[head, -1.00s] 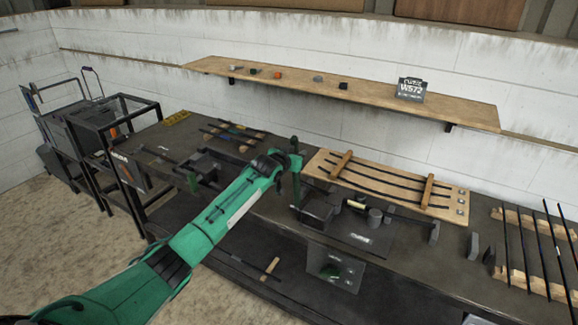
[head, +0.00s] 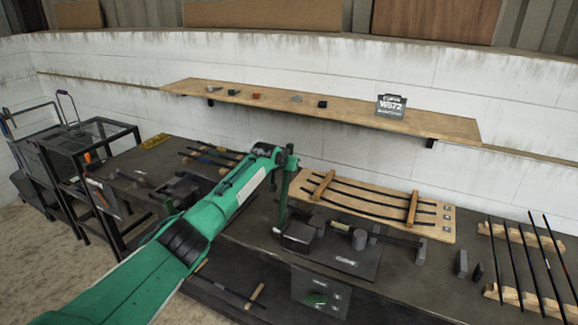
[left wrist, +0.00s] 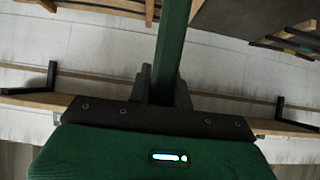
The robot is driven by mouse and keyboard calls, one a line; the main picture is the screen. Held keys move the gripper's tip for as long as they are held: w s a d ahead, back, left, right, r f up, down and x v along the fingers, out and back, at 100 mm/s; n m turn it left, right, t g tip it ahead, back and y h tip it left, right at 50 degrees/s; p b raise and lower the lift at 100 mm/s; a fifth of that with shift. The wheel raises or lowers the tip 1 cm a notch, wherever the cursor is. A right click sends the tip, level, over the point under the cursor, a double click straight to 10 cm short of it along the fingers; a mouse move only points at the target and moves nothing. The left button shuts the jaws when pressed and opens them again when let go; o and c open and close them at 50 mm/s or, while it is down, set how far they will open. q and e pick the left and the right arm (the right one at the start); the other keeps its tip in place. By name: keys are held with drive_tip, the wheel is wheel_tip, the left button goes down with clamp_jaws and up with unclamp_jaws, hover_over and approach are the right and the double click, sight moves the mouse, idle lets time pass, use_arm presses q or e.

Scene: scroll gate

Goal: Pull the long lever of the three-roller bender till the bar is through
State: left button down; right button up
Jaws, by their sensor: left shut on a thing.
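My left gripper (left wrist: 165,88) is shut on the green lever (left wrist: 174,45), which runs up between its jaws in the left wrist view. In the head view my green left arm reaches in from the lower left, and its gripper end (head: 282,160) is at the lever's upper part. The lever (head: 283,205) stands nearly upright at the dark bender block (head: 300,236) on the bench. The rollers and the bar in the bender are too small or hidden to make out. My right gripper is not in view.
A wooden board (head: 440,230) with curved dark bars lies behind the bender. A hammer (head: 360,240) lies right of it. Straight bars rest on wooden racks (head: 500,294) at the right. A wall shelf (head: 350,110) hangs above. Another dark machine (head: 182,190) stands left of my arm.

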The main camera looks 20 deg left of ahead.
use_arm(q)
drive_tip(key=shift+r, duration=0.1)
idle(0.3)
drive_tip(key=c, duration=1.5)
unclamp_jaws()
drive_tip(key=shift+w, duration=0.1)
drive_tip(key=shift+o, duration=1.1)
drive_tip(key=shift+w+f, duration=0.15)
drive_tip(key=shift+f, duration=0.05)
drive_tip(key=shift+r, duration=0.1)
drive_tip(key=shift+v, duration=0.85)
drive_tip(key=b+v, duration=0.3)
drive_tip(key=v, duration=0.9)
drive_tip(key=shift+b, duration=0.4)
